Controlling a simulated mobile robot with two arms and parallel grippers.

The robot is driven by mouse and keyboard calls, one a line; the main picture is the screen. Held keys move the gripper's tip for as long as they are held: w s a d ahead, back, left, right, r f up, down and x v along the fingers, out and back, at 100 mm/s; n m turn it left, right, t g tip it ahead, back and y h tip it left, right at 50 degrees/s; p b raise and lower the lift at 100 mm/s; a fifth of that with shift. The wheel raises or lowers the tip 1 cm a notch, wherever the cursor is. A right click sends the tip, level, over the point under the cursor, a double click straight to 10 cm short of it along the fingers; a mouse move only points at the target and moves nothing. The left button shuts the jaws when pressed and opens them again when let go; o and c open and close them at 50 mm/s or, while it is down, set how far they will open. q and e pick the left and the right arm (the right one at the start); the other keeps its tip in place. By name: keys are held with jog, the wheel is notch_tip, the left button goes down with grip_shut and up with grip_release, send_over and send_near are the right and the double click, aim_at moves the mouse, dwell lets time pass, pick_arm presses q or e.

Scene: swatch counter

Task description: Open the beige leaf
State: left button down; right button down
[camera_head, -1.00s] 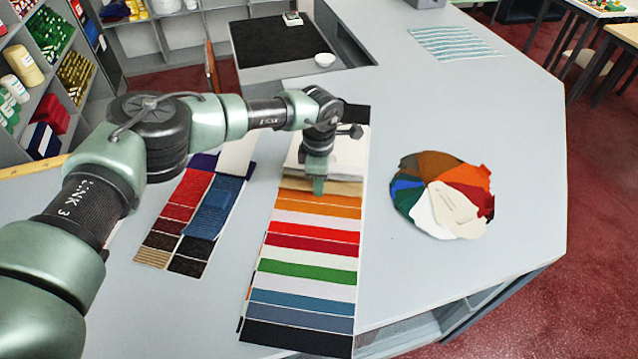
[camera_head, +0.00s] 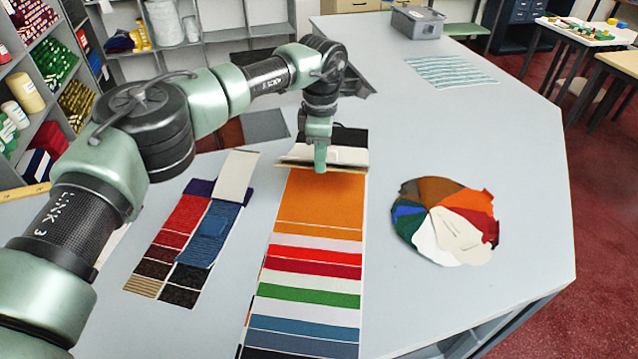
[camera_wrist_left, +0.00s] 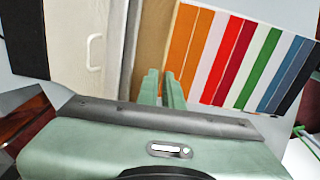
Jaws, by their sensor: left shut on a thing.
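The swatch book with coloured leaves (camera_head: 310,254) lies on the grey counter, its strips running from orange through red, green and blue to black. The beige leaf (camera_head: 294,164) is lifted at the far end and shows edge-on below the white leaf; it also shows as a tan strip in the left wrist view (camera_wrist_left: 150,50). My left gripper (camera_head: 320,168) is shut on the beige leaf's edge; its fingertips (camera_wrist_left: 164,84) show in the left wrist view. A broad orange leaf (camera_head: 322,200) lies bared below it. My right gripper is not in view.
Fabric swatches (camera_head: 183,232) lie on the left. A round fan of coloured swatches (camera_head: 445,218) lies on the right. A striped cloth (camera_head: 450,70) and a grey bin (camera_head: 417,22) are at the back. Bare counter surrounds them.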

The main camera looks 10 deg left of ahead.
pick_arm(q)
jog(key=shift+w+r+p, duration=0.35)
jog(key=shift+w+r, duration=0.3)
jog(key=shift+r, duration=0.25)
jog(key=shift+w+r+p, duration=0.35)
jog(key=shift+w+r, duration=0.3)
jog(key=shift+r, duration=0.2)
